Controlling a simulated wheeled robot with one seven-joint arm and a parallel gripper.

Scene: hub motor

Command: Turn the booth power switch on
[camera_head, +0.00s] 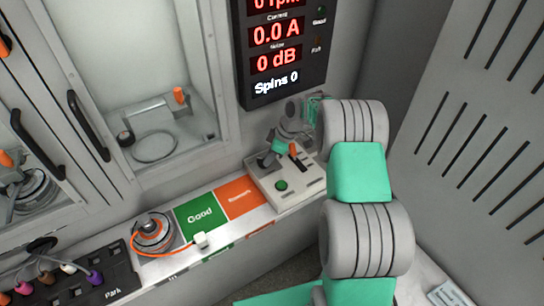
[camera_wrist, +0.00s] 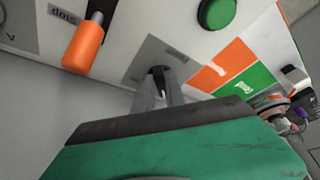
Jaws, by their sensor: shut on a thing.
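The control box (camera_head: 299,190) sits on the ledge below the display. It carries a green button (camera_head: 281,185), an orange-handled lever (camera_head: 293,149) and the power switch on a grey plate (camera_wrist: 150,58). My gripper (camera_head: 266,160) reaches down onto the box's left part. In the wrist view my gripper's fingertips (camera_wrist: 160,76) are close together on the small dark switch (camera_wrist: 158,71), shut on it. The fingers mostly hide the switch, so I cannot tell its position. The orange lever also shows in the wrist view (camera_wrist: 84,47), and the green button stands to the right (camera_wrist: 215,12).
The display (camera_head: 276,50) reads 0.0 A, 0 dB and Spins 0. Green Good (camera_head: 200,215) and orange (camera_head: 239,196) pads lie left of the box. A hub motor (camera_head: 152,232) with an orange cable stands beside them. A slotted wall (camera_head: 470,150) rises on the right.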

